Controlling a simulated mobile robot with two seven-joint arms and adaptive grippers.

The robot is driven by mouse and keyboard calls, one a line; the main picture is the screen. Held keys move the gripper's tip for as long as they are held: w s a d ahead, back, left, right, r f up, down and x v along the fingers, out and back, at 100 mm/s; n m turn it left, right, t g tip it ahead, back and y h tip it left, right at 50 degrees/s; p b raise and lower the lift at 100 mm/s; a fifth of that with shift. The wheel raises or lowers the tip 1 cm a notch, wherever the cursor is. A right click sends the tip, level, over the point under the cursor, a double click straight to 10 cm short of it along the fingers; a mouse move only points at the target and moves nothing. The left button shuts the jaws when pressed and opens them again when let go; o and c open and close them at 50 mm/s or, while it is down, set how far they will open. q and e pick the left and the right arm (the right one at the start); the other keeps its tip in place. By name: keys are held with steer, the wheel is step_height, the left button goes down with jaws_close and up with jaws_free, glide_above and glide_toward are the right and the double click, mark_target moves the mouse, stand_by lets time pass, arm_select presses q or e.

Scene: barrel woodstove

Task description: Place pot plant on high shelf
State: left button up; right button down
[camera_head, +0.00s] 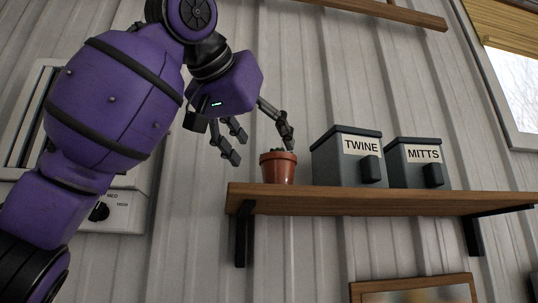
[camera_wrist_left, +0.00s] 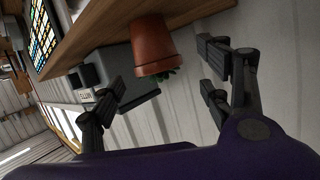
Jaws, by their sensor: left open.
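The pot plant (camera_head: 278,168), a small terracotta pot with a dark green plant, stands upright at the left end of the wooden wall shelf (camera_head: 400,203). My left gripper (camera_head: 262,143) is open above and to the left of the pot. One finger shows over the pot's top, and the others hang to its left. In the left wrist view the pot (camera_wrist_left: 152,42) appears with its plant pointing toward my open left gripper (camera_wrist_left: 165,82), and its base is against the shelf (camera_wrist_left: 110,22). The pot is apart from the fingers there. My right gripper is out of view.
A grey TWINE box (camera_head: 340,165) stands right of the pot, with a MITTS box (camera_head: 405,168) beyond it. A higher shelf (camera_head: 395,12) shows at the top. A white heater (camera_head: 125,205) with a dial hangs at left, partly behind my arm. A framed item (camera_head: 415,288) sits below.

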arm_select(q)
steer(key=v, duration=0.7)
steer(key=shift+s, duration=0.25)
